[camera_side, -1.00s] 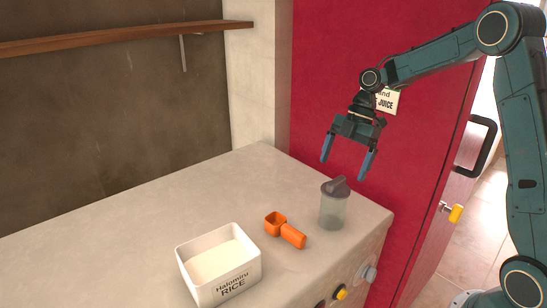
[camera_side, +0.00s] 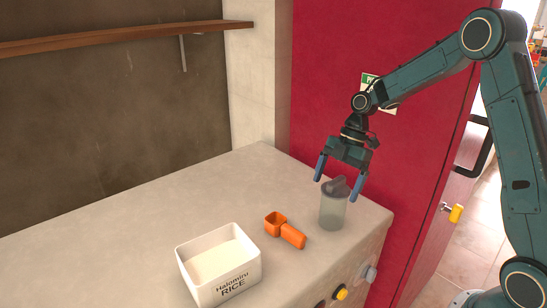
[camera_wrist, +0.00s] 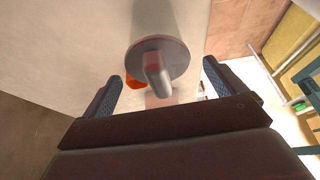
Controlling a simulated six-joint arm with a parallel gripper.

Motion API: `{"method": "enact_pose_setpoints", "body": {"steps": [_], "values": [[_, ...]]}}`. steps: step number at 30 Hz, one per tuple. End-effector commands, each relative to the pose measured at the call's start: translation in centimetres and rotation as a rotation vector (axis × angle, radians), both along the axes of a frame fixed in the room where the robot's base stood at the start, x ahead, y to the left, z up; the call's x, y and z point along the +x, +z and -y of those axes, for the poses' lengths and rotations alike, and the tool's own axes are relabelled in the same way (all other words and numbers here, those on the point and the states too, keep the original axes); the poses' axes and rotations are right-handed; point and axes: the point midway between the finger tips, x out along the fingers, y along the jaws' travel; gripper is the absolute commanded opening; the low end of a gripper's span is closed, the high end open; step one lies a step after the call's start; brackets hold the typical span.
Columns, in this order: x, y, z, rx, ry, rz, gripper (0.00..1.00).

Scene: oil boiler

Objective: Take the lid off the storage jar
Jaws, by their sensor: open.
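The storage jar (camera_side: 333,212) is a clear grey cylinder standing upright on the counter near its right end. Its dark grey lid (camera_side: 336,187) with a raised handle sits on top. In the wrist view the lid (camera_wrist: 172,58) and its handle (camera_wrist: 157,75) lie ahead, between the lines of the two fingers. My gripper (camera_side: 338,189) is open and empty, with one blue finger on each side of the lid in the side view. In the wrist view both fingertips of my gripper (camera_wrist: 161,76) show apart, with no clear contact on the lid.
An orange scoop (camera_side: 290,235) lies on the counter (camera_side: 130,235) just left of the jar. A white rice box (camera_side: 232,283) stands further left at the front. Knobs (camera_side: 341,293) line the counter's front. A red wall panel (camera_side: 330,90) rises behind.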

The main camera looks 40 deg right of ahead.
Motion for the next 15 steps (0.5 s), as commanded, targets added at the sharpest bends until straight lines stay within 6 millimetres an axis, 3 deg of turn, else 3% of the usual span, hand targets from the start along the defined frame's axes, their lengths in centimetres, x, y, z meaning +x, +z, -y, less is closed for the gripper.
{"method": "enact_pose_setpoints", "body": {"steps": [12, 15], "values": [[0.01, 0.03, 0.00, 0.000, 0.000, 0.000, 0.95], [0.01, 0.03, 0.00, 0.000, 0.000, 0.000, 0.76]]}}
